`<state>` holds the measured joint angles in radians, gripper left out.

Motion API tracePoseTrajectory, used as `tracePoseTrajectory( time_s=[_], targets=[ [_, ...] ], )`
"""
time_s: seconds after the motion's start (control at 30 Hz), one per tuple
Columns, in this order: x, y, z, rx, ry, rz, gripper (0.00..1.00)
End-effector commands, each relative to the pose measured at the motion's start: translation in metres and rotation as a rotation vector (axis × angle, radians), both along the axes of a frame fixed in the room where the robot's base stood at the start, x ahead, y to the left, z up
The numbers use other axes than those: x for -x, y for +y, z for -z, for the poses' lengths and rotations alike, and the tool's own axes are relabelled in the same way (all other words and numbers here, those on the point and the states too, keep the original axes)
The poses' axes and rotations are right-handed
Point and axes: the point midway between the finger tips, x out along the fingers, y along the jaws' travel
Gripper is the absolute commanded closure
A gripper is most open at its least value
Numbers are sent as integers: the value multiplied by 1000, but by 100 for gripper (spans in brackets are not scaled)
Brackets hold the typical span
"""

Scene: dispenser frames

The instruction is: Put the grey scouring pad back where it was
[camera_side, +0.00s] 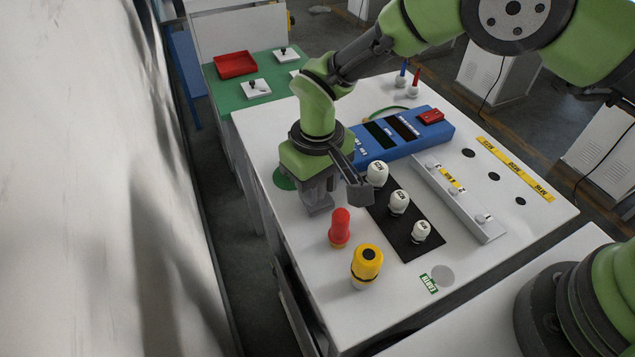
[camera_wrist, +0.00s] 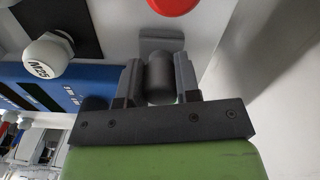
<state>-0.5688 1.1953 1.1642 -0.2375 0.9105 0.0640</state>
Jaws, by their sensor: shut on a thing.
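My gripper (camera_side: 318,190) points down over the left part of the white worktop, left of the red-capped part. In the wrist view my gripper (camera_wrist: 159,82) has its two fingers on either side of a dark grey rounded grip. A flat grey block shows just beyond that grip; together they look like the grey scouring pad (camera_wrist: 161,44). In the side view the pad (camera_side: 319,208) shows at the fingertips, partly hidden by them. I cannot tell whether it touches the worktop. A green disc (camera_side: 284,179) lies on the worktop just left of my gripper.
A red-capped part (camera_side: 340,228) and a yellow one (camera_side: 367,265) stand close on the right. White-capped nuts (camera_side: 398,202) stand on a black strip. A blue instrument box (camera_side: 403,137) lies behind. A grey disc (camera_side: 443,275) lies beside a green label. The worktop's left edge is near.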

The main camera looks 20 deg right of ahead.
Motion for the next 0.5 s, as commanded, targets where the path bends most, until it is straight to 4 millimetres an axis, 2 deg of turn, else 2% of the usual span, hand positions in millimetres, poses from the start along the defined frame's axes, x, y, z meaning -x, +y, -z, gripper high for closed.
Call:
tracePoseTrajectory(
  time_s=[0.4, 0.43, 0.5],
  targets=[
    [0, 0, 7, 0, 0, 0, 92],
    [0, 0, 7, 0, 0, 0, 65],
    [0, 0, 6, 0, 0, 0, 49]
  ],
)
